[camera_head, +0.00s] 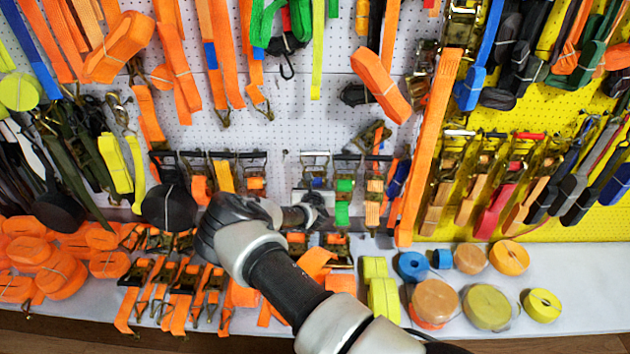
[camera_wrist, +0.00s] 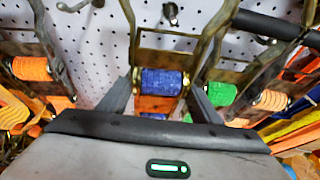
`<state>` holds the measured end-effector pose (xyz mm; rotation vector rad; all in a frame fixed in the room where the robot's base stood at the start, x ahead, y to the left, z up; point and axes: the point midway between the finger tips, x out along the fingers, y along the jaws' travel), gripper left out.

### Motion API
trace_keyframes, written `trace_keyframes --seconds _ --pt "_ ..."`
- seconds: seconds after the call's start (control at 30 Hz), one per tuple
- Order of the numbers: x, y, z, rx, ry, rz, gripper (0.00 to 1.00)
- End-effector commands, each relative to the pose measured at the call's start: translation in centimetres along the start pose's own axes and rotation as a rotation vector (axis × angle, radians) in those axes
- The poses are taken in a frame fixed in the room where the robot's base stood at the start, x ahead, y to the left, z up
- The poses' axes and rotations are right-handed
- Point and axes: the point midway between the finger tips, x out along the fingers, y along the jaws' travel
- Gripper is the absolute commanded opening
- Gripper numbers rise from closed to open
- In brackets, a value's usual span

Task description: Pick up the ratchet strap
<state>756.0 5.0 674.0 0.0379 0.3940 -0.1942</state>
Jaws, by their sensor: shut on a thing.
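The ratchet strap between my fingers has a metal frame and a blue rolled band (camera_wrist: 162,82), with some orange webbing just below the band. It hangs in front of the white perforated wall. My gripper (camera_wrist: 163,88) is shut on it, one finger on each side of the frame. In the head view my gripper (camera_head: 308,208) reaches the middle of the hanging row, and the strap's ratchet frame (camera_head: 315,160) shows above it. My wrist and gripper hide its lower part there.
Ratchets with green (camera_head: 344,188) and orange bands (camera_head: 375,186) hang close on the right. An orange-banded ratchet (camera_wrist: 32,68) is close on the left. Below, a white shelf (camera_head: 590,275) holds rolled straps, including a blue roll (camera_head: 411,266). Long orange webbing (camera_head: 432,145) hangs at right.

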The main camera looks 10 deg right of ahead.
Motion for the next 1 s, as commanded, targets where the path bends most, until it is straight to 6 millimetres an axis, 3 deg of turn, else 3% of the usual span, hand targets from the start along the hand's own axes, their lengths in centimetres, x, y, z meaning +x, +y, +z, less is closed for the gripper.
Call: trace_keyframes --seconds 0.4,0.6,1.0 --pt "-8.2 0.1 -2.9 -0.001 -0.006 0.002 0.02" --pt "-11.3 0.1 -4.2 -0.001 -0.007 0.002 0.02" --pt "-13.9 0.0 -5.4 0.002 -0.007 0.001 0.02"
